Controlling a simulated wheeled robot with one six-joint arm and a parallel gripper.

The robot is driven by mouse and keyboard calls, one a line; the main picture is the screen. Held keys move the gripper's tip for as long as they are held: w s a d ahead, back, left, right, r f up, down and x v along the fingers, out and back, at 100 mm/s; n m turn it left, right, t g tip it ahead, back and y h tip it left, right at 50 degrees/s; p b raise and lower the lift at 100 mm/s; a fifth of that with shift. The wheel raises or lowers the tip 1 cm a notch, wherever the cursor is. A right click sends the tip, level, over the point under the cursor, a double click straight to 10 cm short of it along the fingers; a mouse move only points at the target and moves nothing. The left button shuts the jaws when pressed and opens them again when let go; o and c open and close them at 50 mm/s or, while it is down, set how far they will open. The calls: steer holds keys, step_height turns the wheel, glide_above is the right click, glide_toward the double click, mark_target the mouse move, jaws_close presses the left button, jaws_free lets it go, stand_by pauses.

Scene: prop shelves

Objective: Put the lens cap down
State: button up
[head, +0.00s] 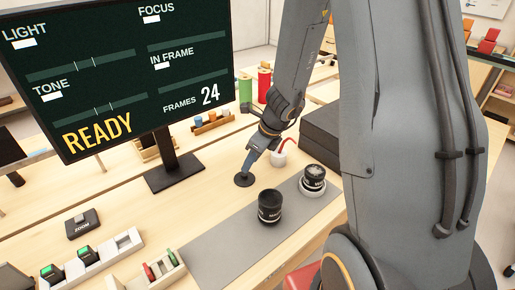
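My gripper (247,172) points down at the table in the head view, left of the grey mat's far part. Its narrow fingers look closed on the lens cap (243,180), a flat dark disc at their tips. The cap lies roughly level and at or just above the wooden tabletop; I cannot tell whether it touches the wood. The exact contact between fingers and cap is too small to see clearly.
A black lens (269,207) and another lens on a white ring (313,179) stand on the grey mat (222,245). A white pot (278,158) stands just behind my gripper. A monitor (130,75) rises at left. Bare wood surrounds the cap's left side.

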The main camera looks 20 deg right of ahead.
steer(key=s+a+r+n+g+h, duration=0.1)
steer(key=s+r+n, duration=0.4)
steer(key=n, duration=0.9)
steer(key=s+a+r+n+h, duration=0.1)
steer(key=s+r+n+h, duration=0.1)
steer(key=s+r+n, duration=0.4)
steer(key=s+n+p, duration=0.1)
steer(key=s+n, duration=0.3)
steer(key=n, duration=0.4)
steer(key=shift+g, duration=0.4)
